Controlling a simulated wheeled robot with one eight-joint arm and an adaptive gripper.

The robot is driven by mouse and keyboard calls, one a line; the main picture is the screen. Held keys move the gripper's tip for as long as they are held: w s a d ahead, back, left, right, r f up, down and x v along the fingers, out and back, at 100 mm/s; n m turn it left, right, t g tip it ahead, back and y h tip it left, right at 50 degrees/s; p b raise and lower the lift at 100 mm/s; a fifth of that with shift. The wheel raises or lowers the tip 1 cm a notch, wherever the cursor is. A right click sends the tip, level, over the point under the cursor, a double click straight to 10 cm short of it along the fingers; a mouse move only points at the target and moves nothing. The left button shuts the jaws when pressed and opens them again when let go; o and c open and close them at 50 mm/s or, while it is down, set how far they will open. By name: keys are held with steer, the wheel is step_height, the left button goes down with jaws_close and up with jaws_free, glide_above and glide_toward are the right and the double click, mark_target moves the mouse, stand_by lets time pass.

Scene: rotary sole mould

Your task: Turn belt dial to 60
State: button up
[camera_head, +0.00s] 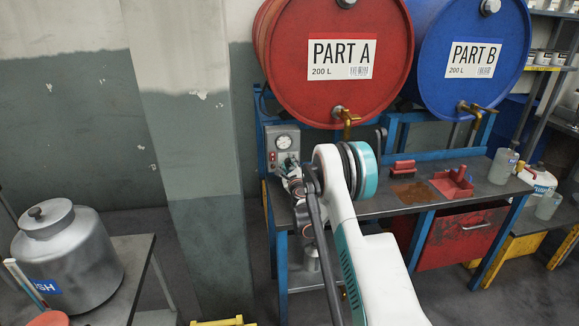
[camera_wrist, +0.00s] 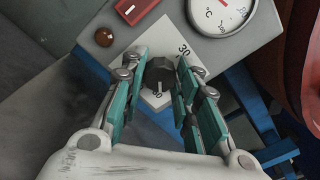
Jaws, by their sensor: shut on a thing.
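The belt dial (camera_wrist: 160,74) is a dark knob on a pale square plate (camera_wrist: 150,42) with a "30" marking at its upper right and another number, partly hidden, just below the knob. My gripper (camera_wrist: 160,82) has its two green-padded fingers on either side of the knob, shut on it. I cannot read the dial's pointer. In the head view, the control box (camera_head: 283,143) with its round gauge stands at the left end of the bench, and my gripper (camera_head: 290,180) is at its lower front, with the knob hidden.
Beside the dial are a red rocker switch (camera_wrist: 130,9), a brown-red round button (camera_wrist: 104,36) and a gauge (camera_wrist: 222,12) marked °C. A red drum (camera_head: 285,60) and a blue drum (camera_head: 430,60) lie above the bench.

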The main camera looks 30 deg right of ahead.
steer(key=shift+s+f+m, duration=0.1)
steer(key=shift+m, duration=0.5)
steer(key=o, duration=1.1)
steer(key=shift+c, duration=0.2)
steer(key=v, duration=1.2)
